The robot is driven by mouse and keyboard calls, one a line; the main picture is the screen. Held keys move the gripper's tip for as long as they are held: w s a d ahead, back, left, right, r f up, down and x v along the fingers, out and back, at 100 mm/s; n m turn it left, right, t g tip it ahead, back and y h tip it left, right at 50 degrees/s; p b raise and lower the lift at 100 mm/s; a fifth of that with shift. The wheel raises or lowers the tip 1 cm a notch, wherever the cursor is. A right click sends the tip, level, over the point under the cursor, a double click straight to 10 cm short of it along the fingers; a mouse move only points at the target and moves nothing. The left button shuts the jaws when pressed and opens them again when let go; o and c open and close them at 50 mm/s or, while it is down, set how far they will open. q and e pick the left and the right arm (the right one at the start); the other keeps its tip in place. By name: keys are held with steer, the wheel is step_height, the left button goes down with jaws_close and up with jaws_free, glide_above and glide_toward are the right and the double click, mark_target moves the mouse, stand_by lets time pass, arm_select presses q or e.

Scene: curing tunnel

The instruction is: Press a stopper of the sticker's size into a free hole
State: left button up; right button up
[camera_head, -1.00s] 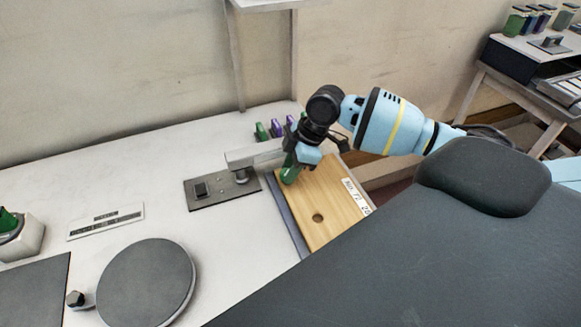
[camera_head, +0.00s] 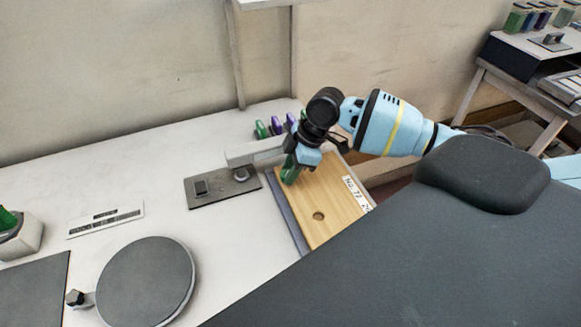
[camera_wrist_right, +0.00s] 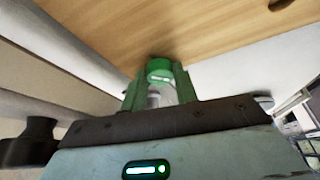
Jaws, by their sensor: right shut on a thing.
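A light wooden board (camera_head: 335,196) lies at the right edge of the white bench. It has one visible dark open hole (camera_head: 318,216) near its front and a white sticker (camera_head: 357,193) whose print begins "NO. 72"; the rest is unclear. My right gripper (camera_head: 290,170) is over the back-left part of the board, pointing down. In the right wrist view it is shut on a green stopper (camera_wrist_right: 159,68), held between green fingers close to the wood. I cannot tell whether the stopper touches the board or sits in a hole. My left gripper is not in view.
A grey metal arm (camera_head: 250,153) on a dark plate (camera_head: 222,188) stands close left of my gripper. Green and purple pieces (camera_head: 277,126) stand behind it. A round grey disc (camera_head: 147,280) and a label strip (camera_head: 106,219) are further left.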

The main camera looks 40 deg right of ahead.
steer(key=shift+f, duration=0.2)
steer(key=o, duration=1)
steer(key=shift+s, duration=0.1)
steer(key=o, duration=0.4)
steer(key=shift+f, duration=0.1)
steer(key=shift+s, duration=0.1)
